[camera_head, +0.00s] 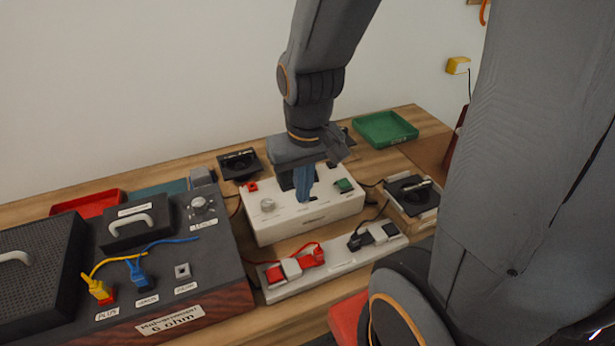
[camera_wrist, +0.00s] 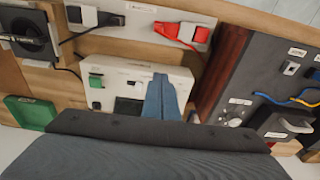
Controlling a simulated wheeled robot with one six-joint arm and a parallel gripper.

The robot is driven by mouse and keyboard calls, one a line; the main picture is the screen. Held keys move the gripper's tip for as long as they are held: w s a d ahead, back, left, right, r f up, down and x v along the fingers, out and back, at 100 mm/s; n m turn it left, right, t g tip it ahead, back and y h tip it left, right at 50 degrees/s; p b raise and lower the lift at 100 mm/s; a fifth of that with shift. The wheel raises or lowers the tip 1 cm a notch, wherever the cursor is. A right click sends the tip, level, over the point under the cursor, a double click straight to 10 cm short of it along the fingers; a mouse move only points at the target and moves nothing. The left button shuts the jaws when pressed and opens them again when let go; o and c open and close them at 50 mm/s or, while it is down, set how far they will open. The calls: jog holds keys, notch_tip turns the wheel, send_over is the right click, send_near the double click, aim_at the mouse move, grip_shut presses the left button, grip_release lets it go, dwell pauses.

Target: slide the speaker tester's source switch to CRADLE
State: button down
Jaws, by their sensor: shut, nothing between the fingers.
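The fingertips also show in the wrist view (camera_wrist: 160,79), near or at the surface; contact cannot be told. The source switch and its CRADLE label cannot be made out; the fingers cover part of the top.
A white strip (camera_head: 345,262) with red and black plugs lies in front of the box. A dark amplifier-like unit (camera_head: 215,255) with cables stands at left. Black speaker units (camera_head: 238,165) (camera_head: 412,192) flank the box. A green tray (camera_head: 385,128) sits behind right.

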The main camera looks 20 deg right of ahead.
jog(key=shift+w+d, duration=0.25)
jog(key=shift+w, duration=0.1)
jog(key=w+a+n+h+b, duration=0.1)
jog(key=w+n, duration=0.3)
jog(key=n, duration=0.5)
jog(key=w+a+f+n+g+h+b, duration=0.1)
jog(key=w+a+n, duration=0.3)
jog(key=n, duration=0.4)
jog(key=shift+w+n+h+b, duration=0.4)
jog(key=shift+w+b, duration=0.25)
jog(key=shift+b, duration=0.2)
jog(key=shift+f, duration=0.2)
